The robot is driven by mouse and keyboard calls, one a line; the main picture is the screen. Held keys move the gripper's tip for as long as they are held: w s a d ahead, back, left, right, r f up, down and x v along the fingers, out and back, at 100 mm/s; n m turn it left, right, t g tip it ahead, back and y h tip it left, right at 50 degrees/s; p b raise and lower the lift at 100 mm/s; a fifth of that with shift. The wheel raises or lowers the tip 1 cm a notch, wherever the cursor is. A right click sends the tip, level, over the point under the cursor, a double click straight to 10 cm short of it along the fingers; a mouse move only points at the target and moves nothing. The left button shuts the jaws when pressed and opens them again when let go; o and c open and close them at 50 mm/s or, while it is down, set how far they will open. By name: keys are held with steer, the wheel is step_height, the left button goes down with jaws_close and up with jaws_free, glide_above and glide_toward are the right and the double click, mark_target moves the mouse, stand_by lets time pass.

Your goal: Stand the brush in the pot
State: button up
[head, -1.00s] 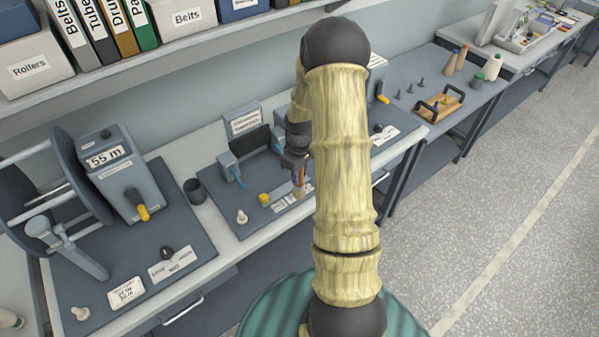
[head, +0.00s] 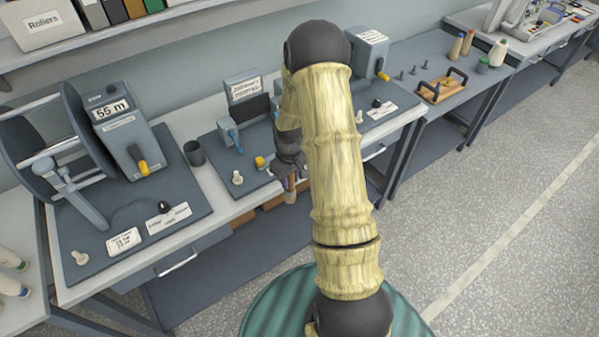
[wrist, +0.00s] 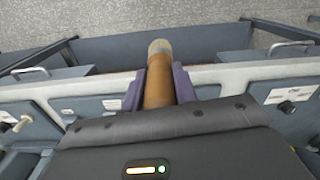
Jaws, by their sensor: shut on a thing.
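My gripper (wrist: 160,88) is shut on the brush (wrist: 158,62), seen in the wrist view between two purple fingers. The brush has a brown body and a pale grey end pointing away from the gripper. In the head view, my gripper (head: 290,172) is partly hidden by my arm. The brush (head: 290,190) hangs below it, at the front edge of the bench, clear of the bench top. The pot (head: 194,152) is a small dark grey cup standing upright on the bench, left of my gripper and farther back. I cannot see inside it.
A reel winder with a length meter (head: 115,120) stands left of the pot. A board with a blue clamp (head: 235,138), a yellow knob (head: 262,162) and a white peg (head: 237,178) lies right of it. A wooden tray (head: 440,90) sits farther right. Floor is open at right.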

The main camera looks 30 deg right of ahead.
steer(key=s+a+f+m+b, duration=0.1)
steer(key=a+f+m+b, duration=0.1)
steer(key=a+f+b, duration=0.4)
steer(key=a+f, duration=0.5)
steer(key=f, duration=0.2)
steer(key=shift+m+b, duration=0.3)
steer(key=shift+m, duration=0.1)
steer(key=shift+s+a+f, duration=0.1)
